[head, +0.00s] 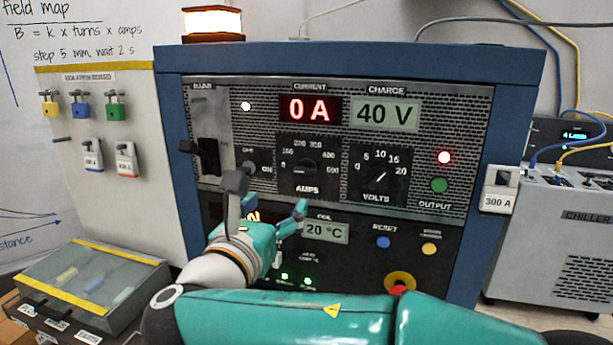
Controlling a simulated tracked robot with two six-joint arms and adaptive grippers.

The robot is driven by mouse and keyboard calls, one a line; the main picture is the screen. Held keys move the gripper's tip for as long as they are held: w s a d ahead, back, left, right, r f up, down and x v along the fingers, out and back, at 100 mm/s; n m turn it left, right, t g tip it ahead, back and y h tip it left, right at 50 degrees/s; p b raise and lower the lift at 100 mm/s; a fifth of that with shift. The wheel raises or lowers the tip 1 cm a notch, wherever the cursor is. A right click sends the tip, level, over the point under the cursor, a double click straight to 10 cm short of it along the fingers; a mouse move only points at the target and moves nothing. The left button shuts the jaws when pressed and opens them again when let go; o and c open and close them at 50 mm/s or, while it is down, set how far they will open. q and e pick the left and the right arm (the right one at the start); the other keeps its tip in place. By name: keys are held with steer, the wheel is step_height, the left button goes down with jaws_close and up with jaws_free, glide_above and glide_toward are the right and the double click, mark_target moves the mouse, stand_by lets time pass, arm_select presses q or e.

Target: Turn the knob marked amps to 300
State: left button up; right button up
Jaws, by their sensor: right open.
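The amps knob (306,169) is a dark knob on the black dial plate in the middle of the blue power cabinet. Its scale runs from 0 at left to 500 at right, with 300 near the top. Its pointer looks turned to the left, toward 0, but it is small. The red current display (310,109) above reads 0 A. My right gripper (268,195) is open and empty, below and left of the amps knob, in front of the panel. It looks apart from the knob. My left gripper is not in view.
The volts knob (381,178) sits right of the amps dial, and a small on/off switch (248,168) sits left. A red emergency button (398,289) is low on the panel, close to my right arm. A 300 A tag (498,202) hangs on the cabinet's right edge.

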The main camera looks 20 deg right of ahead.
mark_target(305, 171)
steer(key=p+x, duration=0.3)
steer(key=x, duration=1.2)
steer(key=shift+w+d+f, duration=0.1)
steer(key=shift+w+d, duration=0.05)
steer(key=shift+w, duration=0.05)
steer(key=c, duration=1.2)
steer(key=shift+o, duration=0.2)
steer(key=shift+d, duration=0.1)
steer(key=shift+f, duration=0.1)
